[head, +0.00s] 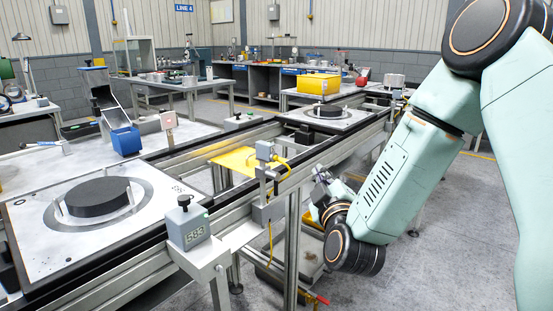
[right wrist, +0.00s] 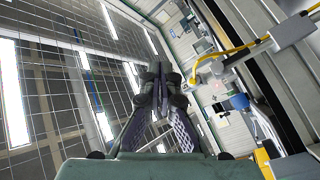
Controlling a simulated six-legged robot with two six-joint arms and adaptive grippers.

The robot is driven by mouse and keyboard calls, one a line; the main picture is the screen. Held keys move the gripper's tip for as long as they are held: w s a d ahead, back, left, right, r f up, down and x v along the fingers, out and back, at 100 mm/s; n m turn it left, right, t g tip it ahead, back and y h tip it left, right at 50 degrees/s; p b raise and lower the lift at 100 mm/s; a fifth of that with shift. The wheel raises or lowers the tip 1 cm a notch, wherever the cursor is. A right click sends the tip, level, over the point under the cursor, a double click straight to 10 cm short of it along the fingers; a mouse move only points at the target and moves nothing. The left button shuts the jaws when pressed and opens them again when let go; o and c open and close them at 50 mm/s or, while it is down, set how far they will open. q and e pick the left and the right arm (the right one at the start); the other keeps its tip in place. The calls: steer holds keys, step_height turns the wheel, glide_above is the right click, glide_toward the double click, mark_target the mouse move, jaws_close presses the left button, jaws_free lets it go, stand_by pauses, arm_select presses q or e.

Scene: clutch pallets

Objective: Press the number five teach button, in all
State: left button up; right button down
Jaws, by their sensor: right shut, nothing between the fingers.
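My right gripper (head: 322,176) is low in the head view, right of the conveyor rail, its fingers pointing up. In the right wrist view my right gripper (right wrist: 158,76) has its dark fingers together, with nothing between them. A grey sensor box (head: 264,150) on a bracket at the rail has a yellow cable; a like sensor box (right wrist: 291,31) shows at the upper right of the wrist view, apart from the fingers. A grey display box (head: 188,226) reading 583 has a black knob (head: 184,202) on top. I cannot make out a button marked five. My left gripper is not in view.
A pallet (head: 35,225) carrying a black disc (head: 97,197) stands on the conveyor at left; another disc (head: 326,111) is farther back. A blue bin (head: 126,141) stands on the left bench. The rail and its posts are close to my right arm. Floor at right is clear.

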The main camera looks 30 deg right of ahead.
mark_target(275, 158)
steer(key=w+a+b, duration=0.2)
steer(key=w+a, duration=0.1)
steer(key=w, duration=0.5)
steer(key=shift+w+a+b, duration=0.15)
steer(key=shift+a+b, duration=0.1)
steer(key=shift+b, duration=0.15)
stand_by(1.2)
steer(key=shift+w+a, duration=0.2)
steer(key=shift+w, duration=0.2)
steer(key=shift+w+a, duration=0.15)
steer(key=shift+w, duration=0.3)
stand_by(1.0)
steer(key=shift+s+p, duration=0.1)
steer(key=shift+p, duration=0.2)
steer(key=shift+s+d, duration=0.35)
steer(key=shift+s, duration=0.4)
